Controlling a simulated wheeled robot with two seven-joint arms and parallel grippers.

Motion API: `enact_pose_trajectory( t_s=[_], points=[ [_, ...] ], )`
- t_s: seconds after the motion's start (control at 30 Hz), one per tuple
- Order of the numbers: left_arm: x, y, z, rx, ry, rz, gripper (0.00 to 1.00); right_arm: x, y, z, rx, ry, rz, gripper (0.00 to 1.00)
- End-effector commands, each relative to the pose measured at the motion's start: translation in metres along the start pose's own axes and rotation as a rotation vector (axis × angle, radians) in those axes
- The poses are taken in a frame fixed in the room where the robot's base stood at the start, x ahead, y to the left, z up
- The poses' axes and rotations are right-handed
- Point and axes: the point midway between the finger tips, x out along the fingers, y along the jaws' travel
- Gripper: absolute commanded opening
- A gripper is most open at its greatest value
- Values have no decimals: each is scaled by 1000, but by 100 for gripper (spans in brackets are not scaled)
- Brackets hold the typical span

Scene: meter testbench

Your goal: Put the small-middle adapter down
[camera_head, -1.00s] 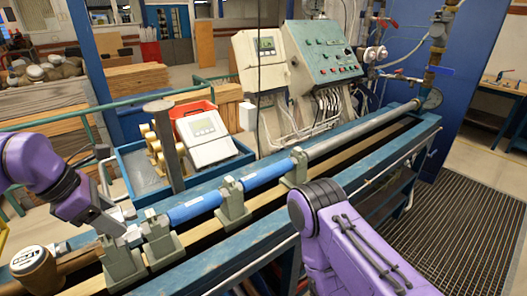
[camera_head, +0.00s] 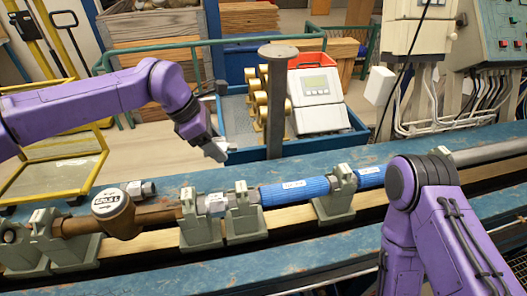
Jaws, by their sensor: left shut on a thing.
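My left gripper (camera_head: 217,151) is in the air above the back edge of the bench, left of the dark post. It is shut on a small light-grey piece, taken as the small-middle adapter; the fingers and the small size make its outline hard to tell. A grey adapter (camera_head: 141,189) lies on the blue bench top behind the brown water meter (camera_head: 113,208). Another grey labelled fitting (camera_head: 216,205) sits in the line between the clamp stands. My right arm shows at the right; its gripper is out of view.
Blue pipes (camera_head: 295,190) rest in green-grey clamp stands (camera_head: 334,197) along the bench (camera_head: 290,262). Behind it are a blue tray with brass parts (camera_head: 254,100), a dark post (camera_head: 278,105) and a white display unit (camera_head: 318,100). Bare bench top lies behind the pipe line.

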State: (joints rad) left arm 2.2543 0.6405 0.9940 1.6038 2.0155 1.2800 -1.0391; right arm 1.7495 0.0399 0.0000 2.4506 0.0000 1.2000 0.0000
Motion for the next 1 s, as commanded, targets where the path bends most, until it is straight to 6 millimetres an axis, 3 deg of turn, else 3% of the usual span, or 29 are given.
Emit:
enact_pose_trajectory(
  t_s=[0.2,0.5,0.87,0.9,0.97,1.0],
  points=[
    [40,3,-17,-2,3,-8,10,-10,1,-4,0,0,0,43],
    [85,2,-38,-2,3,-8,10,-19,2,-8,0,1,-1,43],
    [94,3,-42,-1,1,-5,10,-17,1,-7,1,1,-1,43],
    [94,3,-43,-1,2,-6,63,-17,1,-8,1,1,-1,43],
    [94,3,-42,-1,2,-5,78,-18,1,-8,0,1,-1,43],
    [94,3,-42,-1,2,-5,78,-18,1,-8,0,1,-1,43]
  ],
)
